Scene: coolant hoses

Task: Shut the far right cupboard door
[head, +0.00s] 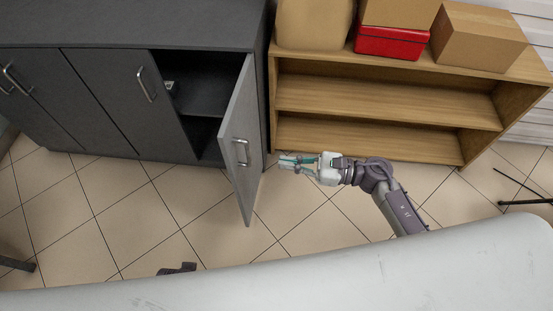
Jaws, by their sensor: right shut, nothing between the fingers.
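The far right cupboard door (241,140) stands wide open, swung out from the dark grey cupboard (120,22). It hinges on the right side of the opening, and its grey outer face has a metal bar handle (241,152). The dark inside of the compartment (207,83) with a shelf shows to the left of the door. My right gripper (284,162) is just right of the door, on its outer side, with fingers pointing left toward it. The fingers are shut and empty. I cannot tell whether they touch the door.
The other cupboard doors (115,95) to the left are shut. A wooden shelf unit (390,95) with cardboard boxes (478,38) and a red box (391,42) on top stands right of the cupboard. A pale curved surface (300,275) spans the bottom. Tiled floor (120,215) in front is mostly clear.

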